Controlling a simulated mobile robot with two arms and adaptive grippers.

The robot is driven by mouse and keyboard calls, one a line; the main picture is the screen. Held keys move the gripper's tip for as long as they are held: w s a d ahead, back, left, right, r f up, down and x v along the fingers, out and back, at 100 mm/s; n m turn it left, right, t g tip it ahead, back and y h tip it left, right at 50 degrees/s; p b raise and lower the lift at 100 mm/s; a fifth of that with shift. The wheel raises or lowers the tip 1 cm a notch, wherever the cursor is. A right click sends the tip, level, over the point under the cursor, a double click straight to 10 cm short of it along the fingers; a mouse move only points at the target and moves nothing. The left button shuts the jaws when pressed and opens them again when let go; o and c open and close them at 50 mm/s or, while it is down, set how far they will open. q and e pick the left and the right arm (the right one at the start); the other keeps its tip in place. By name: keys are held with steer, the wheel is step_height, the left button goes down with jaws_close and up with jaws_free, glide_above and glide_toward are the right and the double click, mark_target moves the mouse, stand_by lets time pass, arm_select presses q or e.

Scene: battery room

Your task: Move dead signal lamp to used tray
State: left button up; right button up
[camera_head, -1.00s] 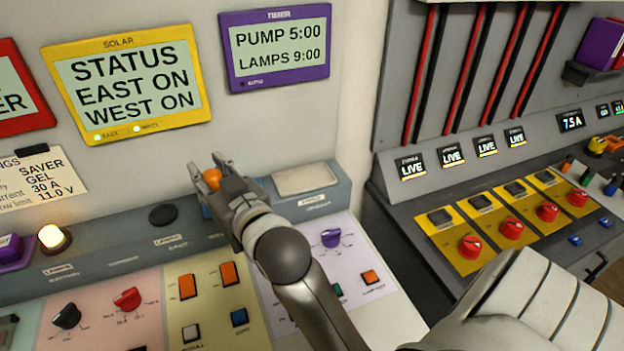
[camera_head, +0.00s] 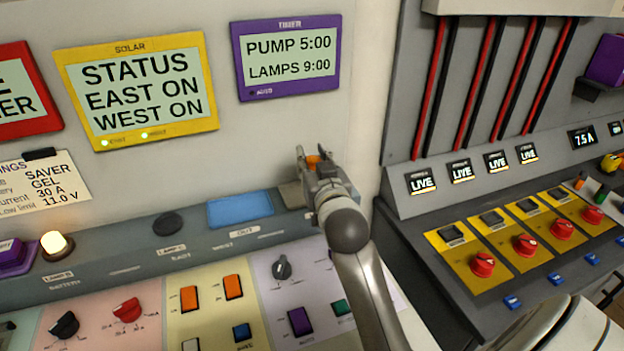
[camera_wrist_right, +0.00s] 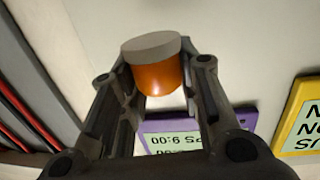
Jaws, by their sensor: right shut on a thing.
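My right gripper (camera_head: 313,163) is shut on an orange signal lamp (camera_head: 312,162) and holds it above the right end of the grey ledge. In the right wrist view the orange lamp (camera_wrist_right: 155,78) has a grey disc base and sits between the two fingers. A beige tray (camera_head: 292,195) lies on the ledge under the gripper, partly hidden by it. A blue tray (camera_head: 240,209) lies to its left and looks empty. My left gripper is not in view.
A lit lamp (camera_head: 55,244) and a black round socket (camera_head: 167,223) sit on the ledge to the left. Knobs and switches (camera_head: 233,287) cover the sloped panel below. A breaker desk (camera_head: 490,240) with red knobs stands to the right.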

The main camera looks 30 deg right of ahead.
mark_target(311, 169)
steer(key=w+f, duration=0.1)
steer(key=w+d+f, duration=0.1)
steer(key=f, duration=0.1)
steer(key=w+d+f, duration=0.1)
steer(key=f, duration=0.1)
steer(key=shift+w+f, duration=0.1)
steer(key=shift+w, duration=0.2)
step_height(311, 169, down, 3)
steer(key=shift+p, duration=0.6)
steer(key=shift+f, duration=0.2)
steer(key=shift+f, duration=0.2)
steer(key=o, duration=1)
steer(key=shift+r, duration=0.2)
